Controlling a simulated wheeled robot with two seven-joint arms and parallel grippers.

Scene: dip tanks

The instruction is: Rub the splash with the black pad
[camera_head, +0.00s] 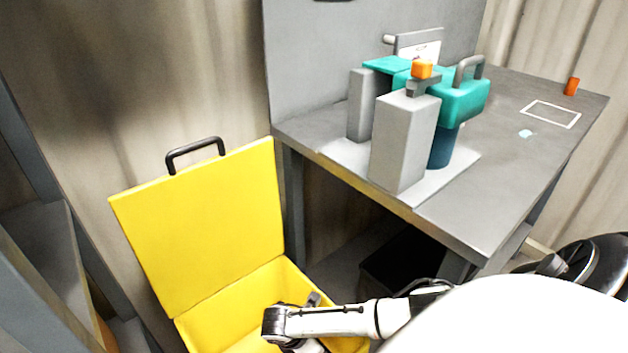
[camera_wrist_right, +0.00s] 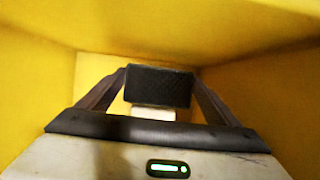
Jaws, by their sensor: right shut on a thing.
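The black pad (camera_wrist_right: 158,86) is a dark textured block between the two fingers of my right gripper (camera_wrist_right: 160,80), seen in the right wrist view. A pale piece shows just below the pad. The gripper is shut on the pad, down inside the yellow box (camera_head: 192,327). In the head view my right arm reaches into the box, and the pad cannot be made out there. My left gripper is not in view.
The box's yellow lid (camera_head: 200,225) stands open with a dark handle. Yellow walls surround the gripper closely. On the table stand a grey block (camera_head: 403,143) and a teal device (camera_head: 460,98) with a grey handle. An orange piece (camera_head: 572,86) stands near the far right corner.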

